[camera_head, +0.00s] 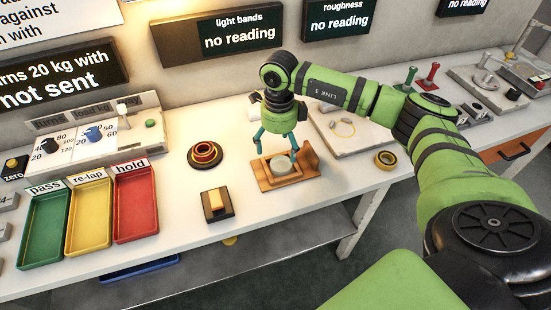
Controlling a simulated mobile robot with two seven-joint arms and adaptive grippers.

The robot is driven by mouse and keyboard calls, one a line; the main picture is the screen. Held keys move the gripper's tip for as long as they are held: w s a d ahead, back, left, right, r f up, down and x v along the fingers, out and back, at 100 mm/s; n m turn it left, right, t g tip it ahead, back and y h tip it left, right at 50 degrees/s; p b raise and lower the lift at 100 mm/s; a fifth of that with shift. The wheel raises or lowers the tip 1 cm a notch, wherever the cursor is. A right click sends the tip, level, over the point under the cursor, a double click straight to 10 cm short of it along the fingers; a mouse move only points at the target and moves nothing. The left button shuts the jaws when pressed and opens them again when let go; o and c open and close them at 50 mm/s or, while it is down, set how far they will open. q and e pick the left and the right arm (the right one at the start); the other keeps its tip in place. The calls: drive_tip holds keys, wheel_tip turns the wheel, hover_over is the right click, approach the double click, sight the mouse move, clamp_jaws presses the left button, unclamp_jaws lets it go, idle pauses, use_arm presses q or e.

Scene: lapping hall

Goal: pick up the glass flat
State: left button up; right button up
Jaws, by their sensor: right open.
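The glass flat looks to be the pale round disc (279,167) lying in a wooden holder (268,184) on the white bench. My right gripper (276,148) points down just above the disc, its two teal fingers spread open on either side. I see nothing between the fingers. Whether the fingertips touch the disc or holder cannot be told from this angle. My left gripper is not in view.
A black block with a tan top (216,205) and a dark red-ringed round piece (204,156) stand left of the holder. Green (43,228), yellow (89,213) and red (135,203) trays lie further left.

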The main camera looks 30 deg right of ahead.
sight(281, 164)
drive_tip(key=shift+s+f+p, duration=0.6)
drive_tip(key=shift+s+f, duration=0.1)
drive_tip(key=shift+s, duration=0.1)
wheel_tip(281, 164, down, 3)
drive_tip(key=shift+w+r+p, duration=0.1)
drive_tip(key=shift+w+p, duration=0.05)
drive_tip(key=shift+p, duration=0.15)
drive_tip(key=shift+w+f, duration=0.1)
drive_tip(key=shift+f, duration=0.4)
drive_tip(key=c, duration=1.4)
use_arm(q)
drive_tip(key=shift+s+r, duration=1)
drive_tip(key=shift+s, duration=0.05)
use_arm(e)
drive_tip(key=shift+o, duration=0.3)
